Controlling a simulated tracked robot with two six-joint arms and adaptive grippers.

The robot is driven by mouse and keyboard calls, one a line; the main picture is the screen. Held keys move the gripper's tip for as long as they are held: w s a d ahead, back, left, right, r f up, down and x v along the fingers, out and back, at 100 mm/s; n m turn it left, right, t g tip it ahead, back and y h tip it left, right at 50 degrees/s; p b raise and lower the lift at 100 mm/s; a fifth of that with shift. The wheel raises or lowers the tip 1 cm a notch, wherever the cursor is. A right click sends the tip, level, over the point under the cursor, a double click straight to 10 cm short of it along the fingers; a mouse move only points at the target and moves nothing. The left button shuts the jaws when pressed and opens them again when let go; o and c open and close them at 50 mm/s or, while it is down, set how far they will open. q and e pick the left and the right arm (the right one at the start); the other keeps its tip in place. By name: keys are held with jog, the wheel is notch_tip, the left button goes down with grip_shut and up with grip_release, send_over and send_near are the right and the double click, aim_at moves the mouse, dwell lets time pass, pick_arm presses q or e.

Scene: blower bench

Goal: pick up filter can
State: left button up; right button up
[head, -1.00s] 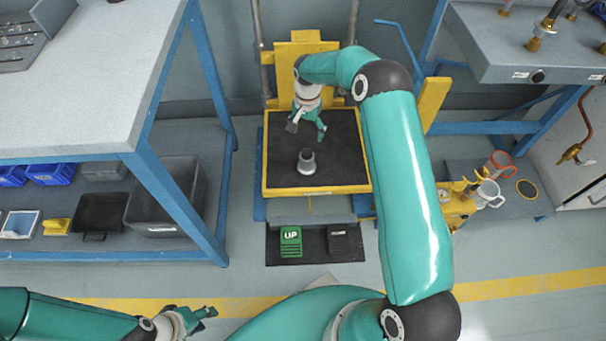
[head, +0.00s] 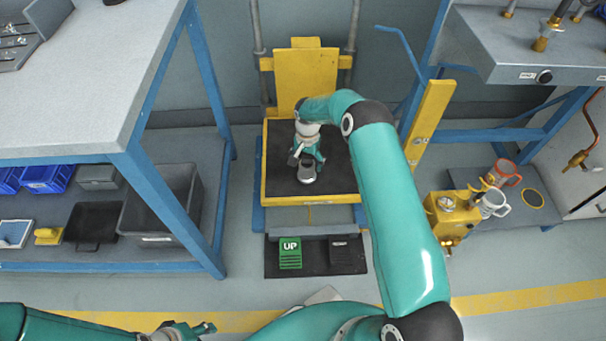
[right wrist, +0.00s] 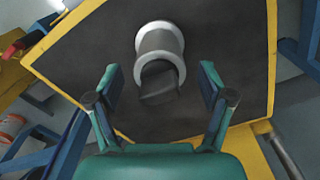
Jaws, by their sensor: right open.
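Green UP pedal (head: 290,252) and a dark pedal (head: 346,254) lie in front of the lift. A grey bench (head: 75,90) with bins below stands left. A yellow pump unit (head: 446,215) and mugs (head: 492,203) stand right. The mat around the can is clear.

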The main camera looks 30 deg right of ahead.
notch_tip(320, 180, down, 4)
jog(key=shift+f+b, duration=0.1)
jog(key=shift+b, duration=0.5)
jog(key=shift+w, duration=0.1)
jog(key=c, duration=1.4)
